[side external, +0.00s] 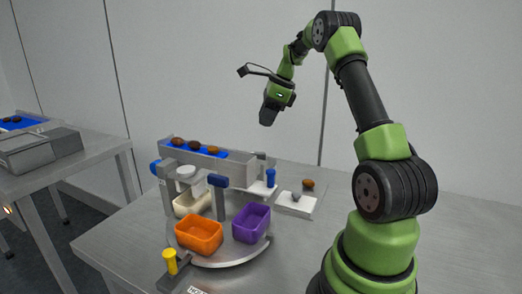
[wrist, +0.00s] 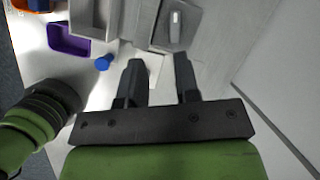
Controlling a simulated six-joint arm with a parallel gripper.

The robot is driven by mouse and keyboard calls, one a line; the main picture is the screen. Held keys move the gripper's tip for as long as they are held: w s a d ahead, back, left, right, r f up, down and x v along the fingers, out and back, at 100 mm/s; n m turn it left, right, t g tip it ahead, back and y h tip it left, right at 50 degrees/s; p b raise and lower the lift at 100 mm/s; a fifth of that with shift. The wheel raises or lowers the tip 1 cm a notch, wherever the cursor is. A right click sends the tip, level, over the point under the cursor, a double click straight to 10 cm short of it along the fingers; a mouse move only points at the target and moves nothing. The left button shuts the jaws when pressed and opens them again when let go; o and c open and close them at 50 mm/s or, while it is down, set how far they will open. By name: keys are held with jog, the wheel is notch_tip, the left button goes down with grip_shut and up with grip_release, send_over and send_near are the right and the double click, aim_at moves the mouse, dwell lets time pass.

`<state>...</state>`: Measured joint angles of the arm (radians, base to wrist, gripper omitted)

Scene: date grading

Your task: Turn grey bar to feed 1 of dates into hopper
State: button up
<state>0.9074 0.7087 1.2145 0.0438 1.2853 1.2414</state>
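My gripper (side external: 267,115) hangs high above the back of the table, clear of everything. In the wrist view its two fingers (wrist: 160,80) stand apart with nothing between them. Several brown dates (side external: 194,146) lie in a row on the blue strip of a grey trough (side external: 230,170). A small dark grey piece (side external: 295,196) lies on a white plate (side external: 300,208) to the right of the trough, beside a single brown date (side external: 308,184). I cannot tell whether this piece is the grey bar. In the wrist view the fingers partly hide the area below.
An orange bin (side external: 199,235), a purple bin (side external: 251,222) and a cream bin (side external: 190,203) stand before the trough. Blue knobs (side external: 219,181) and a yellow knob (side external: 170,262) stick up nearby. Another table with a grey box (side external: 40,150) is at left. The wall is close behind.

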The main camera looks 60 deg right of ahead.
aim_at(261, 153)
jog(key=f, duration=0.4)
jog(key=w+d+f+m, duration=0.1)
jog(key=f, duration=0.3)
jog(key=w+d+f+m, duration=0.1)
jog(key=f, duration=0.2)
jog(key=shift+w+f, duration=0.2)
jog(key=shift+f, duration=0.2)
grip_shut()
